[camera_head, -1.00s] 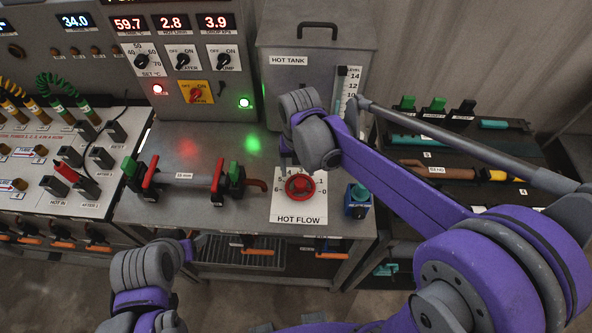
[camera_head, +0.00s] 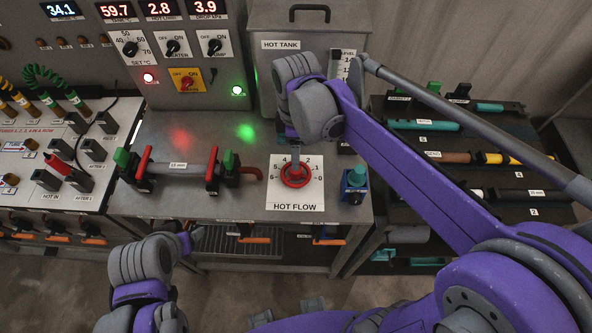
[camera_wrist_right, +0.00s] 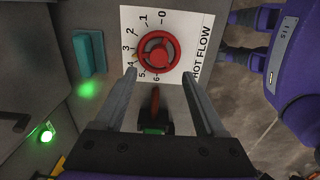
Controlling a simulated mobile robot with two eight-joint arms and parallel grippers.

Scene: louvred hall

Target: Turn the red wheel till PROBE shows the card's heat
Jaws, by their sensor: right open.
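The red wheel (camera_head: 295,174) sits on a white HOT FLOW dial plate (camera_head: 296,198) on the grey bench. In the right wrist view the wheel (camera_wrist_right: 159,51) lies ahead of and between the fingertips, with clearance on both sides. A small orange mark at its rim is near 3 to 4. My right gripper (camera_wrist_right: 150,72) is open and empty, above the wheel; its arm hides part of it in the head view. A display at top left reads 34.1 (camera_head: 62,9); its label is unreadable. No card is identifiable. My left gripper (camera_head: 190,238) is low at the bench front; its jaws are unclear.
A pipe with red-handled clamps (camera_head: 180,168) lies left of the dial. A blue fitting (camera_head: 355,183) stands close on its right. The hot tank (camera_head: 285,75) is behind. Other displays (camera_head: 116,11) read 59.7, 2.8 and 3.9. A tool rack (camera_head: 450,150) is at right.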

